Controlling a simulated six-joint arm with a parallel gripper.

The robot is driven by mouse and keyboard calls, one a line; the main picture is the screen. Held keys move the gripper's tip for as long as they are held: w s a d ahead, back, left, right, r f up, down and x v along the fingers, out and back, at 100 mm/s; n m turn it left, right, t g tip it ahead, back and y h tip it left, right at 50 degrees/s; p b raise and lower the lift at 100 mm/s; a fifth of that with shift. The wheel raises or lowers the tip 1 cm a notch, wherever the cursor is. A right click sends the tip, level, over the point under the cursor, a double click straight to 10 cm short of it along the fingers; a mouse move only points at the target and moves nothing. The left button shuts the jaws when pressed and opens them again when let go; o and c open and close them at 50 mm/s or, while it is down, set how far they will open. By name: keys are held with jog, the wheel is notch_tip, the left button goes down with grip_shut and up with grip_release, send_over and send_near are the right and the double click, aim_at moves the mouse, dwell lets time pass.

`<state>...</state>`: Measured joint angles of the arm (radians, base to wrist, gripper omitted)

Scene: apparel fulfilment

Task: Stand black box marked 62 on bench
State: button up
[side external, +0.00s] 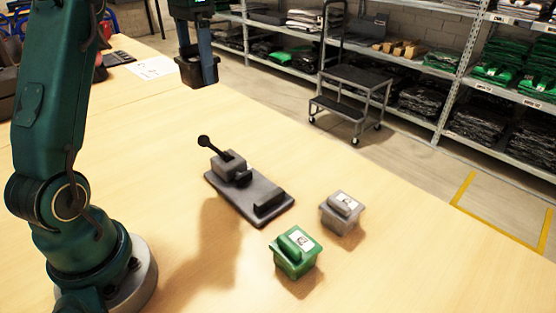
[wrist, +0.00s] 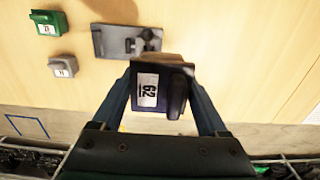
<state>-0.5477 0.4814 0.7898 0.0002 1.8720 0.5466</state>
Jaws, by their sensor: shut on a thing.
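My gripper (side external: 195,55) is high at the upper left of the side view, pointing down. It is shut on the black box (side external: 198,72), which hangs between the two fingers in the air, clear of the bench (side external: 390,270). In the wrist view the black box (wrist: 176,97) sits between the fingertips, and its white label reads 62. The label lies sideways in that view. The box's underside is hidden there.
A grey clamp fixture (side external: 228,195) with a black-knobbed lever stands mid-bench. A green box (side external: 290,262) and a grey box (side external: 335,222) stand right of it. A paper sheet (side external: 153,67) lies at the back. Bare bench surrounds the fixture. A step stool (side external: 350,90) stands beyond.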

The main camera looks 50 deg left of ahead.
send_over(192, 161)
jog(key=f, duration=0.1)
notch_tip(192, 161, down, 21)
jog(key=shift+f, duration=0.1)
dwell(1.2)
jog(key=shift+f, duration=0.1)
jog(key=o, duration=1.2)
jog(key=shift+o, duration=0.2)
